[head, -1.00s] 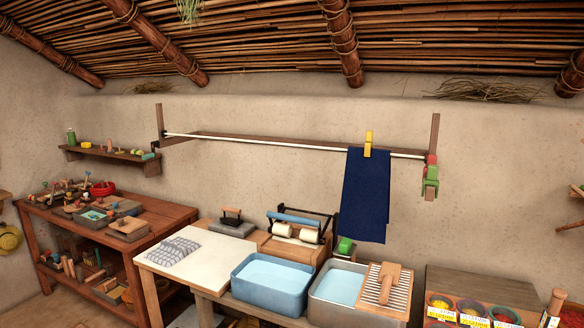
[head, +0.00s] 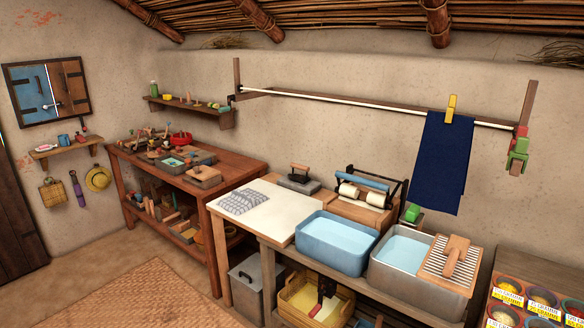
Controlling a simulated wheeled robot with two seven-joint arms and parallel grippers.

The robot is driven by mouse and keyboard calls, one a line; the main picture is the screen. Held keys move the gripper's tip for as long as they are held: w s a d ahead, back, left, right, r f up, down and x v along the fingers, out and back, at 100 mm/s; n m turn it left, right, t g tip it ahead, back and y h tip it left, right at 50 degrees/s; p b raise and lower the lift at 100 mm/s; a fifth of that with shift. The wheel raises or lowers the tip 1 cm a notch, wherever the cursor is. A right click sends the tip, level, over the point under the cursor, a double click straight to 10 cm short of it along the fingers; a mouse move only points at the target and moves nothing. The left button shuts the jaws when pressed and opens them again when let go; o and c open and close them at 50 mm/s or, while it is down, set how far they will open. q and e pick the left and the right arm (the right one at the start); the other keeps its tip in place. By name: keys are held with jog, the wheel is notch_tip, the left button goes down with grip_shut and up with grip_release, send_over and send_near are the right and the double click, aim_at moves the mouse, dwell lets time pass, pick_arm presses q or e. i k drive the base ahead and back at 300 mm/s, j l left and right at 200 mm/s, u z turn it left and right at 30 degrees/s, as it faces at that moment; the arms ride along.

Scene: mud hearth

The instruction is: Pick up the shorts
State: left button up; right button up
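No garment in view is plainly a pair of shorts. A dark blue cloth (head: 441,165) hangs from the line under a yellow clothespin (head: 451,108). Neither of my grippers is in view.
A blue basin of water (head: 336,241) and a grey basin (head: 398,279) with a washboard (head: 450,262) stand right of the white top. A yellow basket (head: 314,300) and a lidded grey bin (head: 246,283) sit below. A cluttered wooden table (head: 235,174) stands left. The floor mat (head: 140,298) is clear.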

aim_at(239, 202)
jog(key=i+j+z, duration=0.1)
jog(key=i, duration=0.4)
jog(key=i+j+z, duration=0.1)
jog(key=i+j, duration=0.15)
jog(key=i, duration=0.2)
jog(key=i+j+z, duration=0.1)
jog(key=i+j, duration=0.15)
jog(key=i, duration=0.2)
jog(key=i+j+z, duration=0.1)
jog(key=i+j, duration=0.15)
jog(key=i, duration=0.2)
